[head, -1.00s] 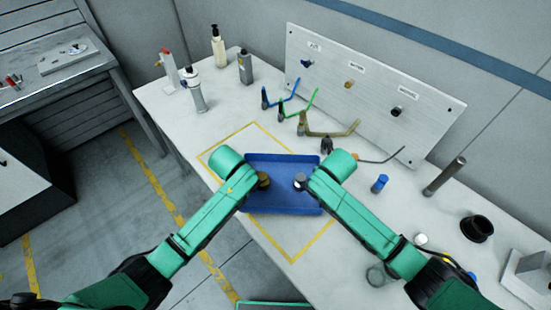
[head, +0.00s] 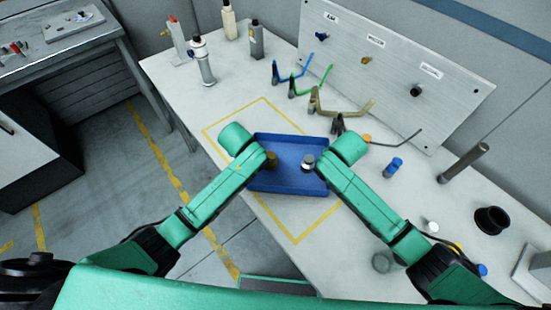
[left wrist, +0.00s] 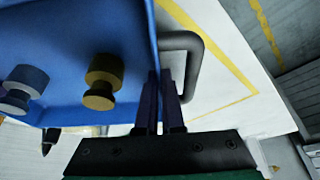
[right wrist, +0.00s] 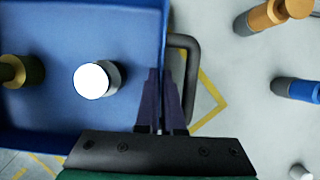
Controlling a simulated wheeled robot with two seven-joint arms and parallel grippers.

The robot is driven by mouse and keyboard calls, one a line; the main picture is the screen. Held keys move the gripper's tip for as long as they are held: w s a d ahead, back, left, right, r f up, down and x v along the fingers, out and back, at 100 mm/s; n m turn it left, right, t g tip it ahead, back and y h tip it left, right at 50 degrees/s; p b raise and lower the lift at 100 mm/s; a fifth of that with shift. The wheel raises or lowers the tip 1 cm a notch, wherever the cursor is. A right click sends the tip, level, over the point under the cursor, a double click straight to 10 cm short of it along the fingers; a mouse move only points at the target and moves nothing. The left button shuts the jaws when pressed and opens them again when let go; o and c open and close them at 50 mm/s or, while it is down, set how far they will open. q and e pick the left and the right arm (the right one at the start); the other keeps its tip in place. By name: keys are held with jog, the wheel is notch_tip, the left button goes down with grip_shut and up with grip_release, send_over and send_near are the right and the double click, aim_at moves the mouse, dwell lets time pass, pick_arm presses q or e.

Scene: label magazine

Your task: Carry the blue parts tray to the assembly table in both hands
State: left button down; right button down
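The blue parts tray (head: 288,182) is in the head view, over the yellow outline on the white table (head: 225,104). I cannot tell if it touches the table. A brass knob-shaped part (left wrist: 103,80) and a grey one (left wrist: 22,85) show inside it in the left wrist view. My left gripper (left wrist: 160,90) is closed at the tray's left side wall, beside a dark loop handle (left wrist: 202,65). My right gripper (right wrist: 162,90) is closed at the opposite wall, beside the other handle (right wrist: 192,75). The wall lies between the fingers at each side. My arms hide part of the tray in the head view.
A panel with hooks and labels (head: 390,60) stands behind the tray. Bottles (head: 257,40) stand at the back left. Another workbench (head: 70,55) is at far left, across open floor (head: 110,190).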

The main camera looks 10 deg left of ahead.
pick_arm(q)
jog(key=shift+f+b, duration=0.4)
jog(key=shift+f, duration=0.2)
pick_arm(e)
jog(key=shift+f, duration=0.6)
pick_arm(q)
jog(key=c, duration=1.5)
grip_release()
jog(key=shift+f, duration=0.25)
pick_arm(e)
jog(key=c, duration=1.5)
grip_release()
jog(key=shift+f, duration=0.25)
pick_arm(q)
jog(key=o, duration=0.5)
jog(key=shift+r, duration=0.2)
jog(key=shift+c, duration=0.2)
pick_arm(e)
jog(key=o, duration=0.5)
jog(key=shift+r, duration=0.2)
jog(key=shift+c, duration=0.2)
pick_arm(q)
jog(key=shift+s, duration=0.1)
pick_arm(e)
jog(key=shift+s, duration=0.1)
pick_arm(q)
jog(key=v, duration=1.2)
pick_arm(e)
jog(key=v, duration=1.2)
jog(key=shift+s, duration=0.1)
